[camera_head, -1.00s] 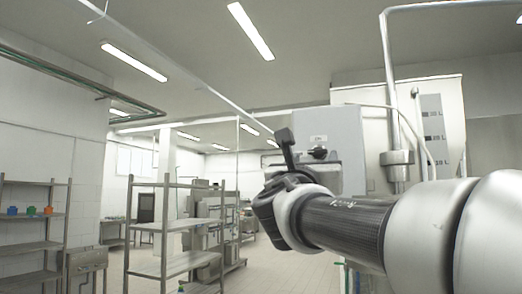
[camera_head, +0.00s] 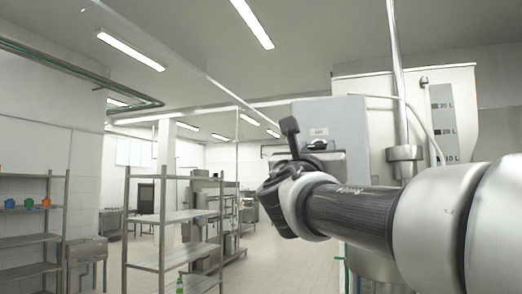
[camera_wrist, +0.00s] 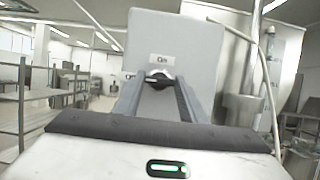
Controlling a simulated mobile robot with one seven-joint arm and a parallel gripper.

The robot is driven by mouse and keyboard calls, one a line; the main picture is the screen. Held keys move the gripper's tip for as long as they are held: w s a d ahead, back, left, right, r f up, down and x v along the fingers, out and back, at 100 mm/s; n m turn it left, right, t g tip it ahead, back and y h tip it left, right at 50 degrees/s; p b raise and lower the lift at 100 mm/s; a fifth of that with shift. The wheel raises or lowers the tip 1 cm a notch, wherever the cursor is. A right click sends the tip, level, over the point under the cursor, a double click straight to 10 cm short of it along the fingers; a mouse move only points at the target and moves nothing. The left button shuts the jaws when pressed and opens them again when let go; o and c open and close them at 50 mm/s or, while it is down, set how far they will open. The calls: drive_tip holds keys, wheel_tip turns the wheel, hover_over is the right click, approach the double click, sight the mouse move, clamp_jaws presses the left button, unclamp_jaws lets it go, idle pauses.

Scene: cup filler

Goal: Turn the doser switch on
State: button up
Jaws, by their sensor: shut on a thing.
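The doser is a grey box (camera_head: 334,118) with a steel hopper behind it on the right. The box also fills the upper middle of the wrist view (camera_wrist: 185,45). Its small black switch (camera_wrist: 158,78) sits on the front face, just below an "On" label; an "Off" label is to its left, partly hidden. The switch shows in the head view too (camera_head: 318,144). My gripper (camera_wrist: 160,88) has its two fingers on either side of the switch and is shut on it. The fingers hide the lower part of the switch.
The hopper (camera_head: 452,88) and a vertical steel pipe (camera_head: 397,70) stand right of the box. A thin hose (camera_head: 420,112) runs over it. Small coloured cups (camera_head: 29,203) sit on a far left shelf.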

drive_tip(key=m+g+h+b, duration=0.1)
drive_tip(key=m, duration=0.1)
drive_tip(key=m+h+b, duration=0.1)
drive_tip(key=m, duration=0.2)
drive_tip(key=shift+a+f+g+h+b, duration=0.1)
drive_tip(key=shift+a+g+h+b, duration=0.05)
drive_tip(key=shift+g+h+b, duration=0.2)
drive_tip(key=m, duration=0.2)
drive_tip(key=m+g+h, duration=0.1)
drive_tip(key=m, duration=0.1)
drive_tip(key=m+g+h, duration=0.1)
drive_tip(key=m, duration=0.1)
drive_tip(key=shift+w+a+r+m+g, duration=0.1)
drive_tip(key=shift+w+r+m+g, duration=0.05)
drive_tip(key=shift+r+m+g, duration=0.15)
drive_tip(key=m+g, duration=0.1)
drive_tip(key=m, duration=0.1)
drive_tip(key=m+g, duration=0.1)
drive_tip(key=m, duration=0.2)
drive_tip(key=shift+a+r+h+p, duration=0.1)
drive_tip(key=shift+r+h+p, duration=0.15)
drive_tip(key=shift+p, duration=0.15)
drive_tip(key=m+g+p, duration=0.1)
drive_tip(key=m, duration=0.2)
drive_tip(key=m+g+p, duration=0.1)
drive_tip(key=m, duration=0.1)
drive_tip(key=shift+m+y, duration=0.4)
drive_tip(key=o, duration=1.1)
drive_tip(key=shift+c, duration=0.2)
